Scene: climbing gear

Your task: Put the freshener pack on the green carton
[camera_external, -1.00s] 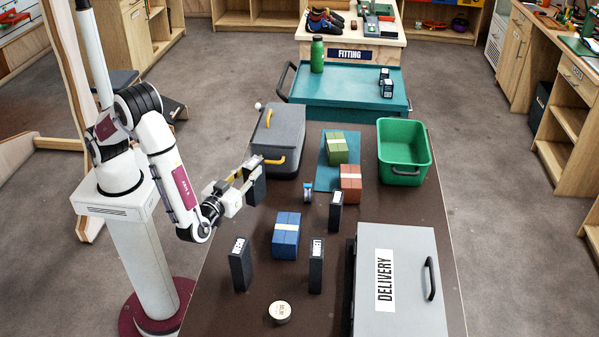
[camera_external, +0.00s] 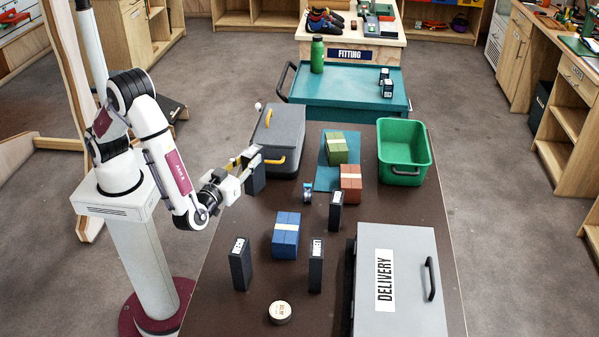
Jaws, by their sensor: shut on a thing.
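The green carton (camera_external: 337,150), with a pale band, sits on a teal mat (camera_external: 323,180) towards the back of the dark table. My gripper (camera_external: 250,158) is over the table's left side, in front of the grey case. It is shut on a dark upright pack (camera_external: 256,180), which hangs from the fingers; its label cannot be read here. Similar dark packs with white labels stand on the table: one at the left front (camera_external: 240,265), one at the middle front (camera_external: 316,268) and one near the centre (camera_external: 336,212). I cannot tell by label which is the freshener pack.
A red-brown carton (camera_external: 350,178) stands just in front of the green one. A blue carton (camera_external: 286,236), a small blue item (camera_external: 308,193) and a round tin (camera_external: 280,312) are nearer. A grey case (camera_external: 281,130), green bin (camera_external: 404,173) and delivery box (camera_external: 398,245) flank the table.

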